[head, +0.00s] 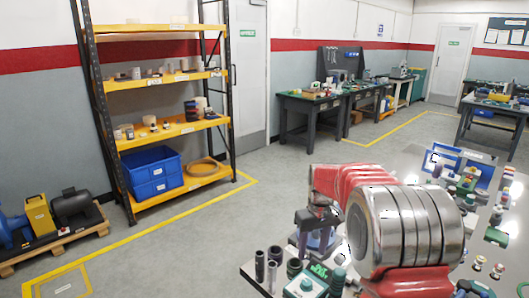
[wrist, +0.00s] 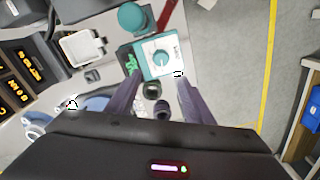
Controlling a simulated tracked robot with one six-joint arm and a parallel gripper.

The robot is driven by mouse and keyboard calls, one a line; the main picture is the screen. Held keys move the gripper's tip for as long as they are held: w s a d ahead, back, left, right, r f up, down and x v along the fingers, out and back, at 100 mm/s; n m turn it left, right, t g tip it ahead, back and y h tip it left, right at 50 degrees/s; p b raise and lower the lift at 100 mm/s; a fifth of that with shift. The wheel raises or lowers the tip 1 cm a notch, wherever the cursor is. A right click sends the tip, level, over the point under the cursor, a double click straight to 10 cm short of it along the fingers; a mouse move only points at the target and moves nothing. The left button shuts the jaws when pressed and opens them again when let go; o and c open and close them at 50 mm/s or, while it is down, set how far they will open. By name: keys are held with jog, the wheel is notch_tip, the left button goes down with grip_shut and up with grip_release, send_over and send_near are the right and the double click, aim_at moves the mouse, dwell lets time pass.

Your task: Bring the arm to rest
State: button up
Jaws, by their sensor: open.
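My gripper (wrist: 157,82) shows in the wrist view with two dark purplish fingers spread apart. It is open, with nothing held between the fingers. Beyond the fingertips is a pale box with a teal knob (wrist: 161,59) and a green display. Small dark round parts (wrist: 152,90) show in the gap between the fingers, below them on the bench. The same knob box (head: 305,286) is at the bottom of the head view. My arm hides part of the bench in the head view.
The bench (head: 262,272) holds dark cylinders (head: 274,255) and several small parts at right. Floor (head: 190,262) between rack and bench is clear.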

jog(key=s+r+m+t, duration=0.1)
jog(key=s+r, duration=0.3)
jog(key=s, duration=0.7)
jog(key=s+a+r+m+t, duration=0.1)
jog(key=s+r, duration=0.4)
jog(key=s, duration=0.6)
jog(key=s+r+m+t, duration=0.1)
jog(key=s+r+t, duration=0.2)
jog(key=s, duration=0.8)
jog(key=shift+s+a+r+t, duration=0.3)
jog(key=shift+s+r, duration=0.05)
jog(key=shift+r, duration=0.5)
